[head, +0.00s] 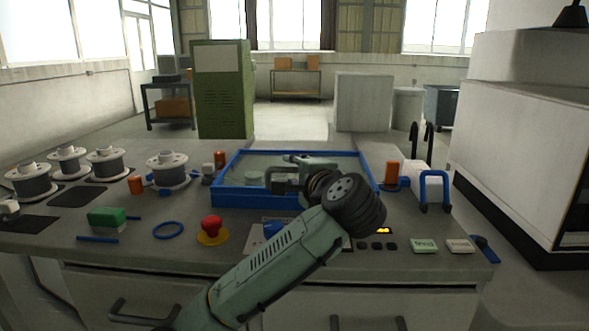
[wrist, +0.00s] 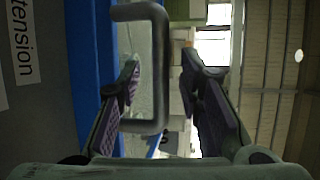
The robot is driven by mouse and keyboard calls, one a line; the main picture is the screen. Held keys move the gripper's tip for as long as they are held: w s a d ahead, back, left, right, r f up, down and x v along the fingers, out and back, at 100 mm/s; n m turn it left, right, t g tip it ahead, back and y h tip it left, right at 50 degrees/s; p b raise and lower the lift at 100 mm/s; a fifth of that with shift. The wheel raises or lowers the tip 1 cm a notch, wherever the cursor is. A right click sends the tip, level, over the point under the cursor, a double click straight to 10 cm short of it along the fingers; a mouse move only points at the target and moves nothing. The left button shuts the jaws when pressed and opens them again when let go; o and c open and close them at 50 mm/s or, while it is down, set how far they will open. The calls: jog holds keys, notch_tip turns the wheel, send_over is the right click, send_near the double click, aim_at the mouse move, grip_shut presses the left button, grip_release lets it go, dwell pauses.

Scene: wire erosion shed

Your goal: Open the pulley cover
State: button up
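The pulley cover appears to be the blue-framed panel (head: 232,196) with a pale, see-through-looking middle, lying flat on the worktop. In the wrist view its blue edge (wrist: 88,60) runs along the left, with a dark grey U-shaped handle (wrist: 159,70) standing off it. My gripper (wrist: 163,62) is open, with one finger on each side of the handle's long bar. The left finger shows within the handle's loop and the right finger is outside it, with a gap to the bar. In the head view my wrist hides part of the frame and most of the gripper.
A red emergency button (head: 211,226), a blue ring (head: 168,230) and a green block (head: 107,217) lie at the front left. Several wire spools (head: 107,163) stand behind. A blue hoop (head: 436,188) stands to the right, near a large white machine (head: 530,140).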

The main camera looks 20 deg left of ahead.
jog(key=shift+x, duration=0.75)
jog(key=shift+c, duration=0.3)
grip_shut()
